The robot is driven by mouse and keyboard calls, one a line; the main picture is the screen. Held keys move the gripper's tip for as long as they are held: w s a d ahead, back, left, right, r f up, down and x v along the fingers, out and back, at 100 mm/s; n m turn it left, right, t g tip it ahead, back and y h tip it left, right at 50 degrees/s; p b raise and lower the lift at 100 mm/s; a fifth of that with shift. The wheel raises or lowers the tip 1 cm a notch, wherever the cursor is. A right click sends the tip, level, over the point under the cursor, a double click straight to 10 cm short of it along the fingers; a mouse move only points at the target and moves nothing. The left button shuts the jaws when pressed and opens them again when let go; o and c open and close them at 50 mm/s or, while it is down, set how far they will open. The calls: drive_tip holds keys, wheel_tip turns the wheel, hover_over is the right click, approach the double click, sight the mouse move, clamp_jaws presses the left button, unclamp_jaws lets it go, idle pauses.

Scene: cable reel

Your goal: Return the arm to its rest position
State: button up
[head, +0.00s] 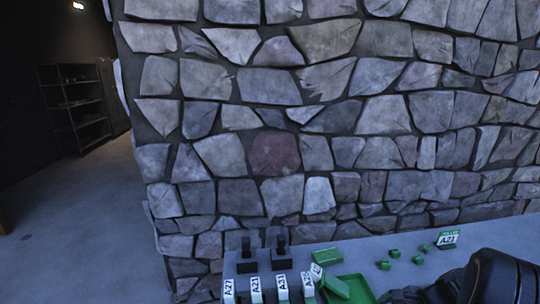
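My arm shows as a dark rounded black shape in the lower right corner of the head view, over the right part of the grey table (350,240). A darker, jagged part just left of it, at the bottom edge, looks like my gripper (425,295). It is cut off by the frame and dark, so its fingers cannot be made out. I cannot tell whether it is open or shut or holds anything. No cable reel can be made out.
Several white labels, one reading A21 (448,238), stand on the table. Small green blocks (395,253), a green tray (362,284) and two black upright fixtures (280,252) are near my arm. A stone wall (330,120) rises behind. Open floor (80,220) and a shelf (75,105) lie left.

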drive_tip(key=s+a+r+n+t+h, duration=0.1)
drive_tip(key=s+a+r+n+h, duration=0.2)
drive_tip(key=a+r+n, duration=0.3)
drive_tip(key=s+a+r+n+h, duration=0.3)
drive_tip(key=a+r+n+h, duration=0.1)
drive_tip(key=a+n, duration=0.5)
drive_tip(key=shift+s+a+r+n+t, duration=0.2)
drive_tip(key=shift+a+r+n+t, duration=0.25)
drive_tip(key=shift+r, duration=0.4)
